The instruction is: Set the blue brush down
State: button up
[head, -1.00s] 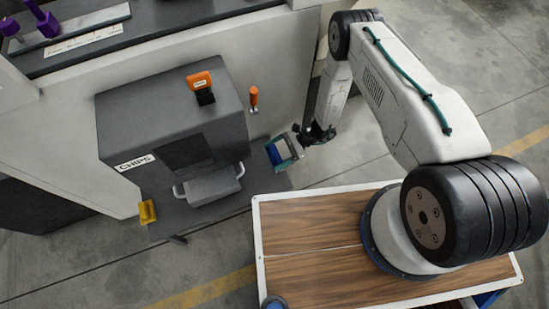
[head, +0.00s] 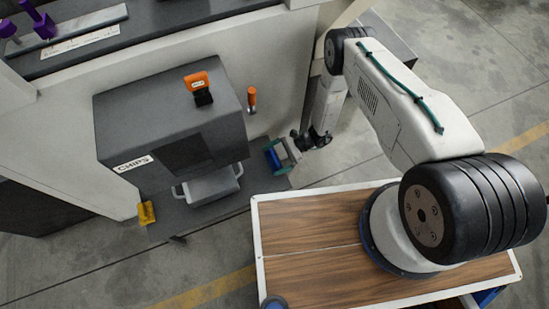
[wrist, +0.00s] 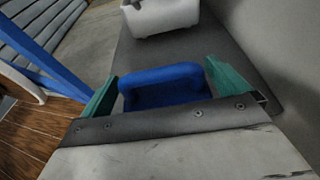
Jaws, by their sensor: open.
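The blue brush (wrist: 165,84) is between the two teal fingers of my gripper (wrist: 160,72) in the wrist view, with its rounded blue handle showing. A gap shows between it and the right finger; the left finger is close beside it. My gripper is open. The brush looks to rest on the dark grey shelf (wrist: 150,48), though its underside is hidden by the gripper body. In the head view the brush (head: 273,158) is a small blue patch between the fingers of my gripper (head: 271,160), at the shelf's right end.
A grey machine labelled CHIPS (head: 170,120) stands over the shelf, with a light grey bin (head: 212,186) in front. A yellow object (head: 147,213) is at the shelf's left end. An orange-handled tool (head: 252,98) is on the wall.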

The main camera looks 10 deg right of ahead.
jog(key=v, duration=1.2)
jog(key=shift+r, duration=0.15)
dwell(1.8)
